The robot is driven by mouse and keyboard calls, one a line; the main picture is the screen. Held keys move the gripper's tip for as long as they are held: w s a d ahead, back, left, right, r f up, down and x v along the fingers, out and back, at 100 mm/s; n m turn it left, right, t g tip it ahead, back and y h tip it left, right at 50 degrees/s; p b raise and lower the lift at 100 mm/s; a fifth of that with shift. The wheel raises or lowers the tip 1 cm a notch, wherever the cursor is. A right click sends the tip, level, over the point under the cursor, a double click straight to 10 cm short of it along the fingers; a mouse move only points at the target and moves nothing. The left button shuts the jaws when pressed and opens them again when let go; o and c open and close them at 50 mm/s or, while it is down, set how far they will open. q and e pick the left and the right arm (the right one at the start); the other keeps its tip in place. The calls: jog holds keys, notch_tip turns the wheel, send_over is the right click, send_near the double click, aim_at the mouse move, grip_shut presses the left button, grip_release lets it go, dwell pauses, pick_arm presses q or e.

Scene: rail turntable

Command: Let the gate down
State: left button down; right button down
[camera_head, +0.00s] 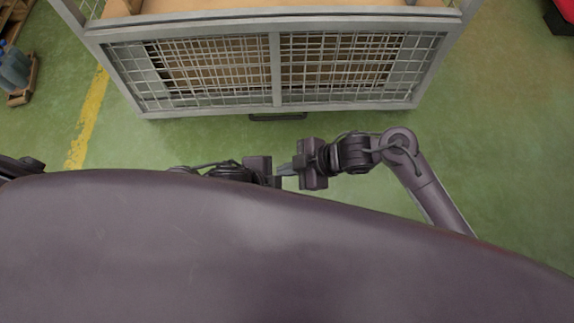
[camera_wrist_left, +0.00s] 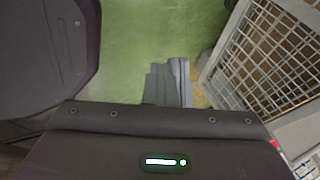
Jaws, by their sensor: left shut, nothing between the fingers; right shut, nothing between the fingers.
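The gate (camera_head: 277,70) is a grey-framed wire-mesh panel with a middle post on the front of a metal cage. It looks upright, and its mesh also shows at the right of the left wrist view (camera_wrist_left: 265,50). A dark bar handle (camera_head: 278,117) shows at its lower edge. My right gripper (camera_head: 290,169) is shut and empty, in front of the gate and apart from it. My left gripper (camera_wrist_left: 172,85) is shut and empty; in the head view it is close to the right one, partly hidden by my body, also apart from the gate.
Inside the cage is a brown wooden surface (camera_head: 300,4). A pallet with blue containers (camera_head: 14,68) stands at the far left. A yellow line (camera_head: 87,118) runs along the green floor (camera_head: 500,130), which is clear at the right. A red object (camera_head: 560,14) shows at the top right.

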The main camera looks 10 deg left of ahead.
pick_arm(q)
jog(key=c, duration=1.3)
grip_release()
